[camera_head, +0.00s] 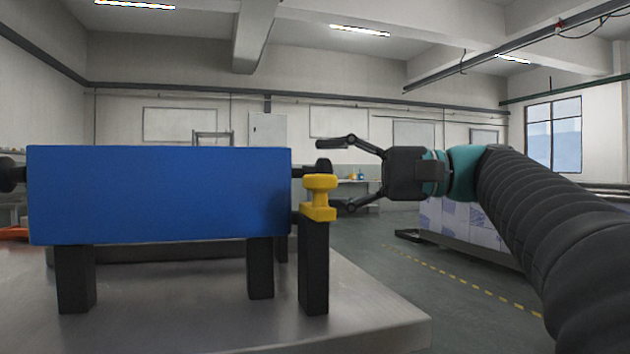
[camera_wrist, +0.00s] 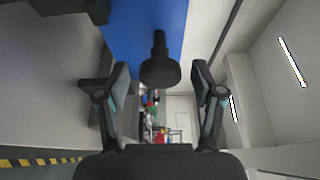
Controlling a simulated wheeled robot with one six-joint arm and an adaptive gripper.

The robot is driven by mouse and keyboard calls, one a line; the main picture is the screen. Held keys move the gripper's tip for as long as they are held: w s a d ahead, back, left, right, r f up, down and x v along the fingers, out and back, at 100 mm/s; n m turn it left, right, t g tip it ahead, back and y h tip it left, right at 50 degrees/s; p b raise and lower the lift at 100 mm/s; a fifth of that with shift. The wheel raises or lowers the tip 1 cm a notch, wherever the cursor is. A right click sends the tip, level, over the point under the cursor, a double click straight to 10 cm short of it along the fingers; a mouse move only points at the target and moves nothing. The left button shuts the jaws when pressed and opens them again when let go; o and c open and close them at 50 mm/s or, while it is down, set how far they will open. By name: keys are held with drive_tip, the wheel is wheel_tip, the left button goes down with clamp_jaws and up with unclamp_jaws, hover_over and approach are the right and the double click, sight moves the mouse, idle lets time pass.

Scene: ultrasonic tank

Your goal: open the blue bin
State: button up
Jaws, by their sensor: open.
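The blue bin (camera_head: 160,195) is a long blue box on black legs, standing on a grey table at the left of the head view. It also shows at the top of the wrist view (camera_wrist: 118,28). A black round knob (camera_wrist: 160,71) on a short stem sticks out from the bin's end. In the head view the knob (camera_head: 323,168) is at the bin's right end. My gripper (camera_head: 334,174) is open, with its fingers pointing left at the knob. In the wrist view the knob appears between the two fingers (camera_wrist: 162,80), with gaps on both sides. I cannot tell whether the bin is open.
A yellow knob-shaped piece (camera_head: 319,197) sits on a black post (camera_head: 313,265) at the table's right side, just below and in front of the black knob. The grey table (camera_head: 190,315) ends to the right. Open floor with a yellow dashed line lies beyond.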

drive_tip(key=shift+w+a, duration=0.1)
drive_tip(key=shift+a, duration=0.45)
clamp_jaws()
drive_tip(key=shift+r+p, duration=0.2)
drive_tip(key=shift+p, duration=0.15)
